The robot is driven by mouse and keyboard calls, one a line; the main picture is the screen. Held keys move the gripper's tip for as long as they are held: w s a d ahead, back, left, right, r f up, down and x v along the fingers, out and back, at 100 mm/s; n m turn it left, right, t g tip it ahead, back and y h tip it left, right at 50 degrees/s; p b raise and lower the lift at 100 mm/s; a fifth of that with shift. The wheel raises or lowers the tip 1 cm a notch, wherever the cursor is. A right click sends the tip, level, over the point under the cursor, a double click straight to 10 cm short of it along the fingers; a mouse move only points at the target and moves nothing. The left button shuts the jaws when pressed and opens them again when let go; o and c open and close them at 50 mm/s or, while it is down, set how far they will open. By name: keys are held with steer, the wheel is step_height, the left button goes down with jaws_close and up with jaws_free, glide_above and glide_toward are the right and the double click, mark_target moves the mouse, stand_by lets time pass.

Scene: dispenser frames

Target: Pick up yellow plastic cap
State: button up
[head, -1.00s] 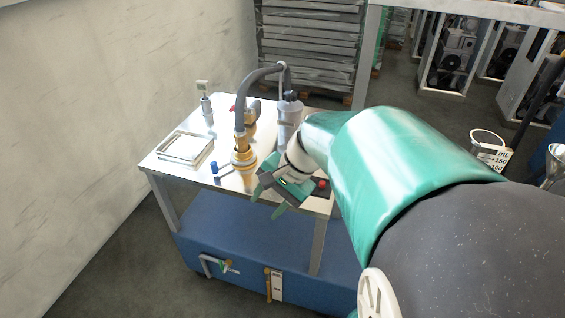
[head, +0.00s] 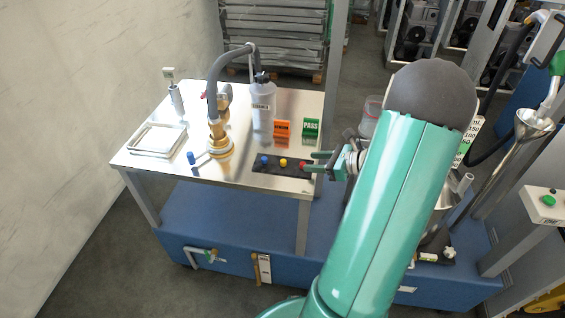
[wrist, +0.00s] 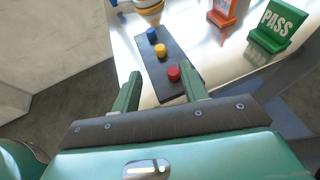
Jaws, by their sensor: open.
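The yellow plastic cap (head: 283,162) sits on a dark strip (head: 262,170) near the front right of the metal table, between a blue cap (head: 264,160) and a red cap (head: 301,167). In the wrist view the yellow cap (wrist: 161,50) is the middle one of the row, beyond the fingertips. My gripper (head: 312,161) is open and empty, at the right end of the strip near the red cap. In the wrist view its fingers (wrist: 160,84) are spread apart, with the red cap (wrist: 173,73) nearer the right finger.
A brass fitting with a grey hose (head: 220,144) and a clear bottle (head: 262,110) stand behind and left of the strip. An orange sign (head: 282,129) and a green PASS sign (head: 311,128) stand just behind. A white tray (head: 157,139) lies at left.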

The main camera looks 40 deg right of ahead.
mark_target(285, 161)
steer(key=x, duration=0.9)
steer(key=shift+w+a+f, duration=0.15)
steer(key=shift+f, duration=0.1)
jaws_close()
steer(key=shift+r, duration=0.1)
